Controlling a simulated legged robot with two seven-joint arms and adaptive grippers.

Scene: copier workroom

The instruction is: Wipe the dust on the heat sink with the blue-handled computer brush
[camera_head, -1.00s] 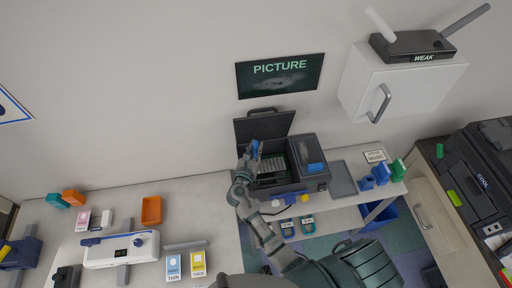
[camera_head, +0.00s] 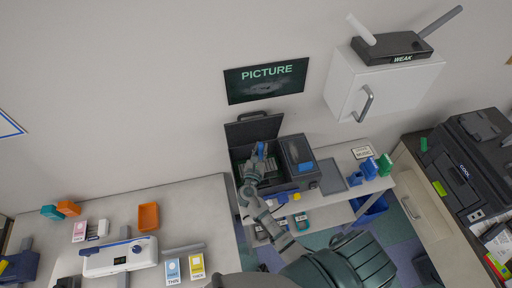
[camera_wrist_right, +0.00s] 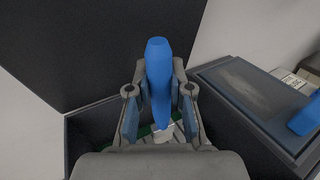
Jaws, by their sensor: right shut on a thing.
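My right gripper (camera_head: 254,163) reaches over an open dark case with its lid raised at the back. In the right wrist view the gripper (camera_wrist_right: 160,88) is shut on the blue handle of the computer brush (camera_wrist_right: 158,70), which stands roughly upright between the fingers. The handle also shows as a small blue piece (camera_head: 261,149) in the head view. Inside the case are grey finned parts, probably the heat sink (camera_head: 268,169), partly covered by my gripper. I cannot make out dust. My left gripper is not in view.
The case's raised lid (camera_head: 254,130) stands behind my gripper. A dark box with a blue patch (camera_head: 298,155) sits to its right. A white cabinet (camera_head: 380,85) hangs on the wall, and a printer (camera_head: 472,165) stands at right. The left table (camera_head: 190,200) has bare room.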

